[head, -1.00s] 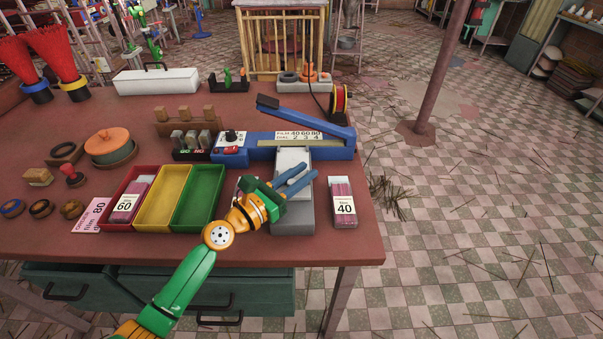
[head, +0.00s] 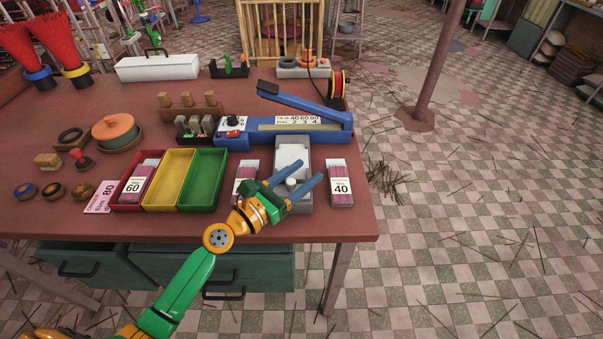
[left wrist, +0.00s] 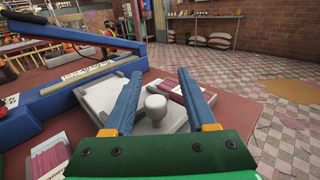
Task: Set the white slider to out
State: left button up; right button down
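The white slider (head: 292,152) is a flat pale plate on a grey base (head: 298,204), in front of the blue machine (head: 320,133). Its round grey-white knob (left wrist: 156,106) stands up from the plate in the left wrist view. My left gripper (head: 310,173) is open over the slider, and its blue fingers point away from me. In the left wrist view my left gripper (left wrist: 160,75) has one finger on each side of the knob, with gaps showing. The fingers hide part of the slider. My right gripper is not in view.
A pink packet marked 40 (head: 341,185) stands right of the slider. Another pink packet (head: 245,178) is close to its left, partly behind my gripper. Red (head: 118,192), yellow (head: 168,180) and green (head: 202,182) trays lie further left. The table's front edge is near.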

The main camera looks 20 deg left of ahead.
aim_at(289, 185)
pick_arm(q)
jog(key=b+v, duration=0.1)
jog(key=v, duration=0.6)
jog(key=shift+b, duration=0.3)
